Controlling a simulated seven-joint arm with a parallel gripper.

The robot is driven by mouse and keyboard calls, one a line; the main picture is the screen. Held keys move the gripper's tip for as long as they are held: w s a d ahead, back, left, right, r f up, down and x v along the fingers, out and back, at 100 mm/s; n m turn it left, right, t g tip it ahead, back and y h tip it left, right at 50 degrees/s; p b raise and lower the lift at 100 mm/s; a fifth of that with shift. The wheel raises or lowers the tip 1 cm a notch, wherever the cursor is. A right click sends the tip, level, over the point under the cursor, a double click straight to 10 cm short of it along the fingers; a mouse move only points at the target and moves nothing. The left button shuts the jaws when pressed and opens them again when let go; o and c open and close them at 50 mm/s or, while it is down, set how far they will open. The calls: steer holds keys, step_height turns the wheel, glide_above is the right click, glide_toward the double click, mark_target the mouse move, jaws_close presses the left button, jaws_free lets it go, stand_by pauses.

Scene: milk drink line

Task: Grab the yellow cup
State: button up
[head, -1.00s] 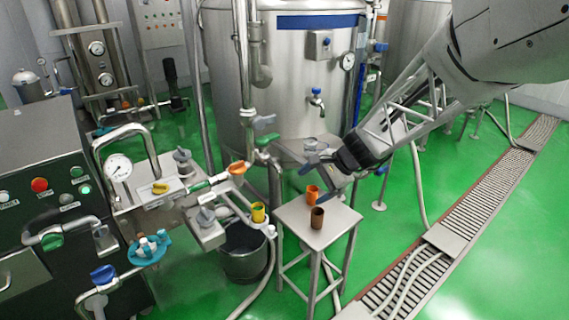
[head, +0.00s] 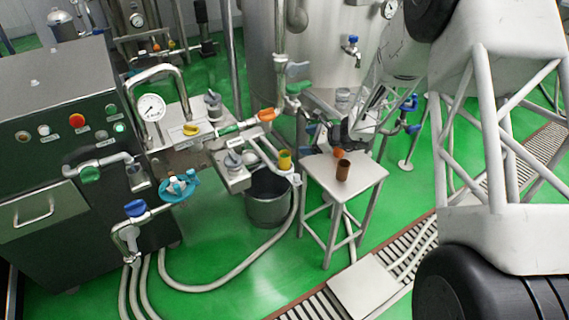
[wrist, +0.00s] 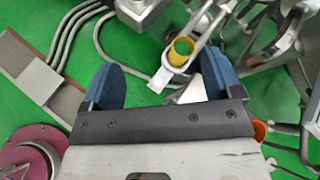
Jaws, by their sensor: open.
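The yellow cup (head: 285,160) sits in a holder at the end of the valve assembly, just left of the stool. In the wrist view the yellow cup (wrist: 180,52) shows beyond my fingertips, between the two blue fingers and nearer the right one. My gripper (wrist: 160,78) is open, with nothing between its fingers. In the head view my gripper (head: 322,136) is small and partly hidden, to the right of the yellow cup and near the orange cup. No contact with the yellow cup shows.
A metal stool (head: 368,178) holds a brown cup (head: 343,170) and an orange cup (head: 338,153), partly covered by my arm. A bucket (head: 268,203) stands below the holder. Hoses lie on the green floor.

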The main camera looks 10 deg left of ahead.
mark_target(289, 158)
steer(key=w+a+f+m+t, duration=0.1)
steer(key=w+f+m, duration=0.1)
steer(key=f, duration=0.3)
steer(key=w+a+f+m+t, duration=0.1)
steer(key=w+a+f+m, duration=0.1)
steer(key=f, duration=0.3)
steer(key=w+a+f+m, duration=0.1)
steer(key=w+f, duration=0.1)
steer(key=f, duration=0.4)
steer(key=shift+w+a+m+t, duration=0.2)
steer(key=shift+w+m+t, duration=0.15)
steer(key=shift+m+t, duration=0.05)
steer(key=shift+a, duration=0.1)
steer(key=shift+x, duration=1.2)
steer(key=shift+x, duration=2.55)
steer(key=c, duration=1.2)
steer(key=shift+o, duration=0.2)
